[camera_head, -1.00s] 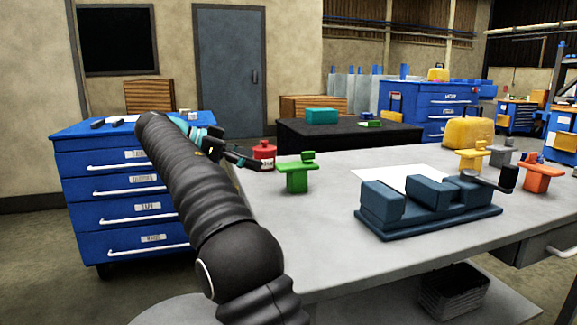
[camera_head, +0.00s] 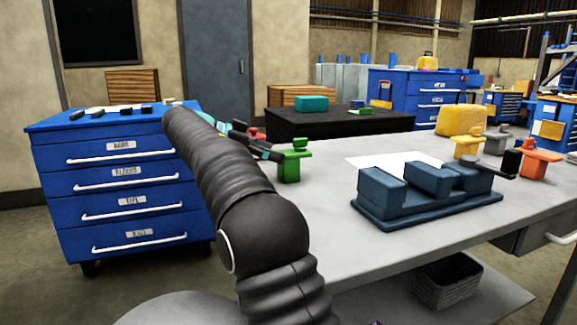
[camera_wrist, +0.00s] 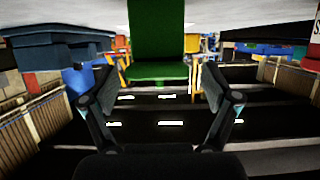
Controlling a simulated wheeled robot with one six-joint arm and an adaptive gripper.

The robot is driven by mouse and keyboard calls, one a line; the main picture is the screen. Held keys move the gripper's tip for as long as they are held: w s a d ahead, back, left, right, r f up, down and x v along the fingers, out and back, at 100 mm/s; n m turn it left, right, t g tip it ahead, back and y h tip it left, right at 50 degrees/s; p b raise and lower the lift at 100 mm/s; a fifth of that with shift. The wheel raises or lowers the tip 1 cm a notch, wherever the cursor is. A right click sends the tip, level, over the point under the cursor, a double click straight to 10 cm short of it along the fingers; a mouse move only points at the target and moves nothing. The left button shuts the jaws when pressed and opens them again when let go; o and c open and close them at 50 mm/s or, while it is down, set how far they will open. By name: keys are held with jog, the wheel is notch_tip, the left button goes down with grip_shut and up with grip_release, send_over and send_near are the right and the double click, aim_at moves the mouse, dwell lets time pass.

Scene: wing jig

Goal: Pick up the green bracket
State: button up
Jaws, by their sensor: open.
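In the wrist view the green bracket (camera_wrist: 158,35) fills the upper middle, between the two fingers. My gripper (camera_head: 279,155) is at the bracket's left side in the head view, where the arm partly hides it. In the wrist view my gripper (camera_wrist: 160,88) is open, its fingers spread to either side of the bracket. I cannot tell whether a finger touches it.
A dark blue vise-like fixture (camera_head: 425,193) sits on the table right of the bracket, with a white sheet (camera_head: 392,160) behind it. An orange bracket (camera_head: 535,160) and a yellow bracket (camera_head: 468,144) stand further right. A red can (camera_head: 256,134) is mostly hidden behind my arm.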

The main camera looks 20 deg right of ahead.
aim_at(288, 152)
jog(key=shift+x, duration=2.35)
jog(key=shift+s+r, duration=0.1)
jog(key=shift+s, duration=0.05)
jog(key=c, duration=1.4)
